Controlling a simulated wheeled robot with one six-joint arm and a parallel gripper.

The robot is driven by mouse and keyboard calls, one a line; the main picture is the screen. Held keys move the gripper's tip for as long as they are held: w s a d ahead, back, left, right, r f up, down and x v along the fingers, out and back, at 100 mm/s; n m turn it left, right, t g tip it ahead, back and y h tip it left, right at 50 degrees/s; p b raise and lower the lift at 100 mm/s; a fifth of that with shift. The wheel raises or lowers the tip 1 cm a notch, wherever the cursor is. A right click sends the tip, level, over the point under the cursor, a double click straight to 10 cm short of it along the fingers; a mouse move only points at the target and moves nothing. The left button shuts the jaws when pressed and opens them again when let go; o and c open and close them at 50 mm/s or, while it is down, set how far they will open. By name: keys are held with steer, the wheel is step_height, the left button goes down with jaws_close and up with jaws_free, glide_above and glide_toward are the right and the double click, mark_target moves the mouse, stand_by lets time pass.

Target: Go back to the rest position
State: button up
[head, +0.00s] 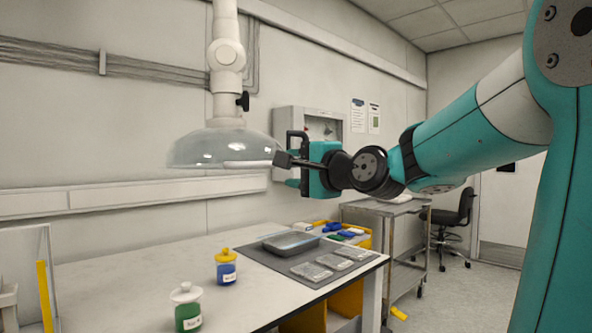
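My gripper (286,160) is at the end of my teal arm, which reaches in from the right at mid-height. It is in the air above the far part of the bench, beside the right edge of the clear dome hood. It is seen side-on with dark parts overlapping, so its finger opening cannot be made out. I see no object clearly held in it.
A clear dome hood (222,148) hangs from a white pipe. The white bench (130,268) holds a blue jar (226,270), a green jar (187,311) and a grey mat (270,262) with a tray. A metal cart (404,240) and chair (452,220) stand right.

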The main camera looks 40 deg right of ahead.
stand_by(0.4)
steer(key=s+a+f+n+g+y+p, duration=0.3)
steer(key=a+f+n+g, duration=0.3)
steer(key=a, duration=0.4)
steer(key=s+a+f+n+g+y+p, duration=0.3)
steer(key=a+n+g, duration=0.1)
steer(key=a+n, duration=0.5)
steer(key=s+a+f+n+g+p, duration=0.1)
steer(key=s+a+f+n+g, duration=0.1)
steer(key=s+n, duration=0.1)
steer(key=s+a+f+n+g+h+p, duration=0.1)
steer(key=s+a+f+n+g, duration=0.1)
steer(key=s, duration=0.4)
steer(key=s+a+f+n+g+p, duration=0.1)
steer(key=s+a+f+n+g, duration=0.1)
steer(key=s+n+g, duration=0.2)
steer(key=shift+s+a+n, duration=0.2)
steer(key=shift+s+n, duration=0.5)
steer(key=shift+s, duration=0.05)
steer(key=shift+d, duration=0.1)
